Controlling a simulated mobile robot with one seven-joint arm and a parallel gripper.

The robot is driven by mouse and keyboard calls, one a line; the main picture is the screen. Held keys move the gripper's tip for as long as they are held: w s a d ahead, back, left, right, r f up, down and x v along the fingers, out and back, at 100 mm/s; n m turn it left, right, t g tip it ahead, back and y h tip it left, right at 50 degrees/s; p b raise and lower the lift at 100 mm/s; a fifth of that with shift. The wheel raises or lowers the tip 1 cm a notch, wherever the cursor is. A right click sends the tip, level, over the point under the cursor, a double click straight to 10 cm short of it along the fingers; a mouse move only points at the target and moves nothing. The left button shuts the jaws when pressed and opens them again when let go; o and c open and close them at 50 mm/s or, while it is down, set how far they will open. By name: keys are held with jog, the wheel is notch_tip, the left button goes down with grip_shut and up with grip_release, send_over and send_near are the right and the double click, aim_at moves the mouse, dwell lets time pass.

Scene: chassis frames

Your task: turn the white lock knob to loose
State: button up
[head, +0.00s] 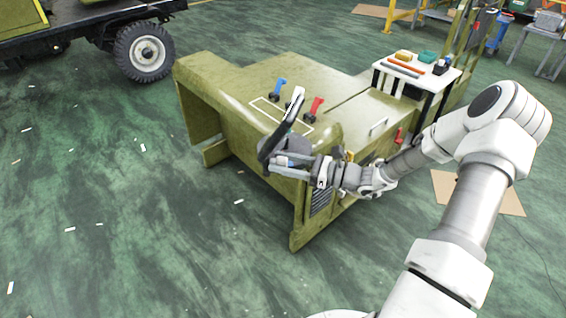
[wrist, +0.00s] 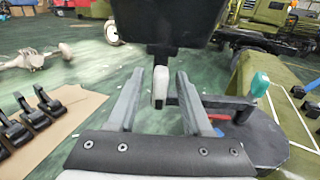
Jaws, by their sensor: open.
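The white lock knob (wrist: 160,82) shows in the wrist view as a small pale upright piece under a dark panel (wrist: 168,22). My gripper (wrist: 161,98) is open, with one grey finger on each side of the knob and a visible gap to each. I cannot tell how deep the knob sits between the fingers. In the head view my gripper (head: 276,166) reaches leftward to the front of the olive console (head: 225,95), below a tilted dark panel (head: 272,143). I cannot make out the knob clearly there.
A teal-topped lever (wrist: 260,86) stands close to the right of my gripper on a dark grey housing (wrist: 250,140). Blue (head: 279,87) and red (head: 316,107) levers stand on the console top. Black levers (wrist: 52,103) lie on cardboard at left. Green floor is open left of the console.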

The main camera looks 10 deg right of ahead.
grip_shut()
jog(key=shift+n, duration=0.4)
jog(key=n+b, duration=0.1)
jog(key=n, duration=0.2)
jog(key=shift+f+n, duration=0.1)
jog(key=shift+n, duration=0.2)
jog(key=n+b, duration=0.2)
jog(key=n, duration=0.2)
jog(key=shift+s+f+n+b, duration=0.1)
jog(key=shift+s+n+b, duration=0.05)
jog(key=shift+n+b, duration=0.15)
jog(key=n+b, duration=0.4)
jog(key=n, duration=0.2)
jog(key=shift+a+f, duration=0.1)
jog(key=shift+f, duration=0.05)
jog(key=shift+n+b, duration=1.3)
jog(key=shift+n, duration=0.1)
